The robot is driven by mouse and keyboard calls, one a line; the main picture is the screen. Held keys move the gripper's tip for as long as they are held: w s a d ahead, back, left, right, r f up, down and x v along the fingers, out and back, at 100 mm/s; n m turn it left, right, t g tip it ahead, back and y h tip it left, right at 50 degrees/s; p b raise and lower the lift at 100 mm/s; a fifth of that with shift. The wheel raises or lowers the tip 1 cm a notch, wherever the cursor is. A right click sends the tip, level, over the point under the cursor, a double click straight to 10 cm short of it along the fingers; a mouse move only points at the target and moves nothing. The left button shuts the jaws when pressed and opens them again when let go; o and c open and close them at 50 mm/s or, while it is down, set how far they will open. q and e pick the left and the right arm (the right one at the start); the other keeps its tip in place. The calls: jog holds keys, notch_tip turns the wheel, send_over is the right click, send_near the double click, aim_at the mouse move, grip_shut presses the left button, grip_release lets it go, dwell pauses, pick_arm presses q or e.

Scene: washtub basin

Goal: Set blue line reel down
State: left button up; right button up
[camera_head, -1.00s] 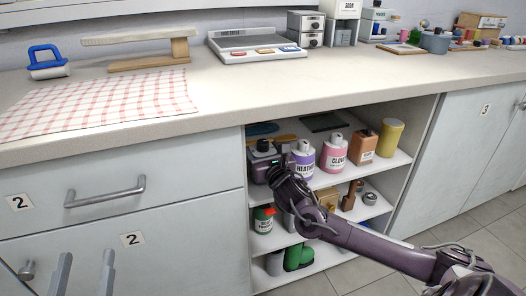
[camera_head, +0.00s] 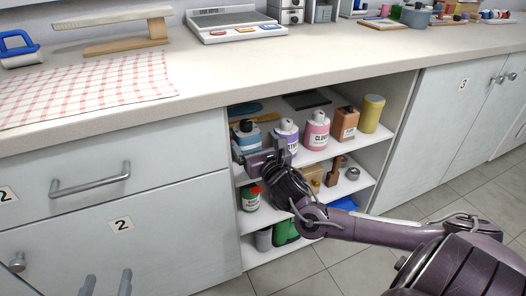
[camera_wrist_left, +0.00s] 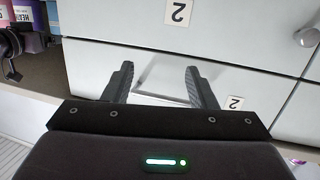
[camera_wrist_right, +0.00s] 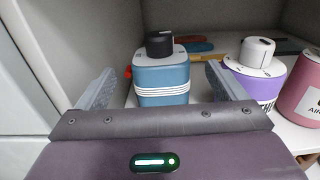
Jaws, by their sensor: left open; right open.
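A blue squarish container (camera_wrist_right: 162,82) with a black cap and white bands stands upright on the top shelf in the right wrist view. It may be the blue line reel; I see no other clear reel. In the head view it stands at the left end of the shelf (camera_head: 247,137). My right gripper (camera_wrist_right: 160,88) is open, one finger to each side of it with gaps, and seems not to touch it. In the head view the right gripper (camera_head: 262,158) is in front of it. My left gripper (camera_wrist_left: 160,82) is open and empty before the drawer fronts.
A purple bottle (camera_head: 287,137), pink bottle (camera_head: 316,132), brown box (camera_head: 345,124) and yellow cylinder (camera_head: 371,112) stand to the right on the same shelf. The left cabinet wall (camera_wrist_right: 60,45) is close. A drawer handle (camera_head: 90,180) sticks out near my left gripper.

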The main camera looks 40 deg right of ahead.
pick_arm(q)
jog(key=s+f+g+y, duration=0.1)
jog(key=s+f+g, duration=0.2)
jog(key=f, duration=0.4)
jog(key=shift+a+f+g+p, duration=0.2)
jog(key=shift+a+g+p, duration=0.05)
jog(key=shift+g+p, duration=0.15)
pick_arm(e)
jog(key=v, duration=0.5)
jog(key=shift+s, duration=0.25)
pick_arm(q)
jog(key=shift+s, duration=0.1)
pick_arm(e)
jog(key=shift+f, duration=0.1)
